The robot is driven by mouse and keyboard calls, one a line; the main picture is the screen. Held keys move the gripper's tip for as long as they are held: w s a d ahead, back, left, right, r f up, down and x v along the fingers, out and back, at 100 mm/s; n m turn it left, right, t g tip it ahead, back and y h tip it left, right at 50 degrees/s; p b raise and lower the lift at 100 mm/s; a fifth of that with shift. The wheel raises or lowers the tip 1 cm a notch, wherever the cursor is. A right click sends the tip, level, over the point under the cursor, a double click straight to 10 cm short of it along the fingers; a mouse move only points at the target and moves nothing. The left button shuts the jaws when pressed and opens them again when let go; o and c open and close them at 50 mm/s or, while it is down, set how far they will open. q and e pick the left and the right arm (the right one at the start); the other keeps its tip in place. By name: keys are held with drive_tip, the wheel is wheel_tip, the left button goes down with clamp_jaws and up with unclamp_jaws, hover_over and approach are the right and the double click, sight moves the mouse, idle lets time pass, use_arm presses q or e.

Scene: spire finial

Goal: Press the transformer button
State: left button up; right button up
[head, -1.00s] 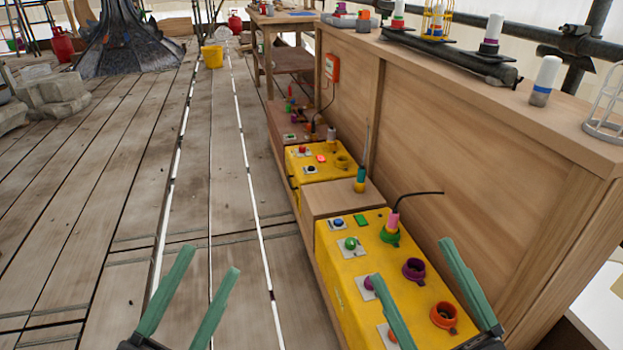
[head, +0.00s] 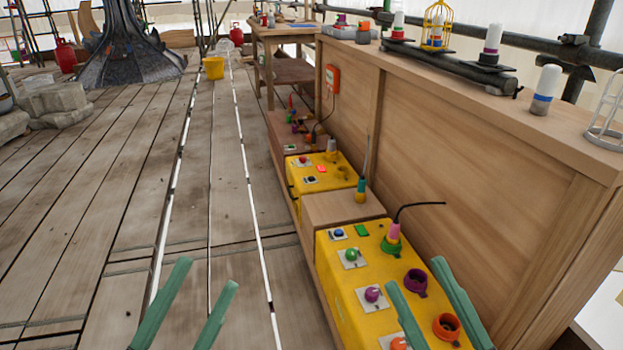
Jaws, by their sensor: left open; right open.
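A near yellow transformer box (head: 345,288) stands low against the wooden bench. On its top are a blue button (head: 338,233), a green button (head: 351,255), a purple button (head: 372,294) and an orange button (head: 399,343), partly cut by the frame's lower edge. A green socket holds a pink plug (head: 394,231); a purple socket (head: 416,281) and an orange socket (head: 446,326) look empty. My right gripper (head: 416,273) is open and empty, its fingers seen over the box's right part. My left gripper (head: 206,275) is open and empty over the floor, left of the box.
A second yellow box (head: 320,181) with buttons stands farther back, beyond a wooden block (head: 342,206). The bench top (head: 460,85) carries white cylinders and a yellow cage (head: 437,25). The plank floor (head: 110,220) on the left is clear.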

clamp_jaws()
idle(1.2)
